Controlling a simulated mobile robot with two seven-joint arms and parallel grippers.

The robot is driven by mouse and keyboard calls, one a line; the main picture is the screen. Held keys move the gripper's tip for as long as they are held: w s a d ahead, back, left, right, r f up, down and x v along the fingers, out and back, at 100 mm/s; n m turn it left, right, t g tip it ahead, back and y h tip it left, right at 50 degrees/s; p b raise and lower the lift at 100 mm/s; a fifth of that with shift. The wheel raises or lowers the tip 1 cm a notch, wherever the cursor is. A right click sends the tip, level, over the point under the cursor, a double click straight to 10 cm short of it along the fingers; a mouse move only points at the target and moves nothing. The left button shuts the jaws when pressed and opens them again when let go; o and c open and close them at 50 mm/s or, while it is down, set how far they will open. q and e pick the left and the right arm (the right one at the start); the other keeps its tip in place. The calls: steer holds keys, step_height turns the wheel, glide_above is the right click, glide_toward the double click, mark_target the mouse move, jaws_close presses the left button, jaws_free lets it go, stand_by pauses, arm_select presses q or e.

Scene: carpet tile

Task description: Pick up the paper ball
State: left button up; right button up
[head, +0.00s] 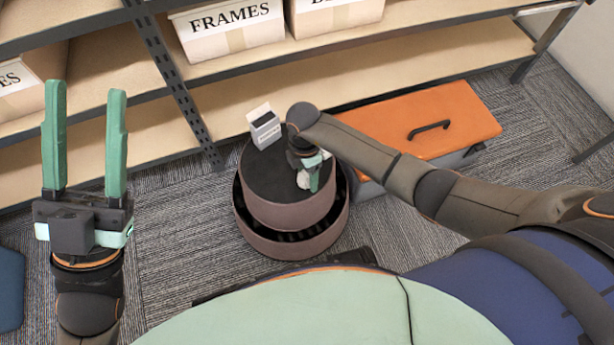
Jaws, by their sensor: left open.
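A small white paper ball (304,180) sits on the dark round top of a low brown stand (262,186), partly hidden by my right gripper. My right gripper (314,180) reaches down over the stand, close against the ball. Its fingers are small and overlap in this view, so I cannot tell whether they are open or closed on the ball. My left gripper (86,92) is open and empty, far to the left, with its two green fingers spread wide in front of the shelves.
A small white and grey box (264,128) stands on the stand's back edge. An orange-lidded case (420,122) lies on the carpet to the right, behind my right arm. Shelves (400,65) with labelled cartons (228,28) run along the back.

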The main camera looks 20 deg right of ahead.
steer(key=c, duration=0.7)
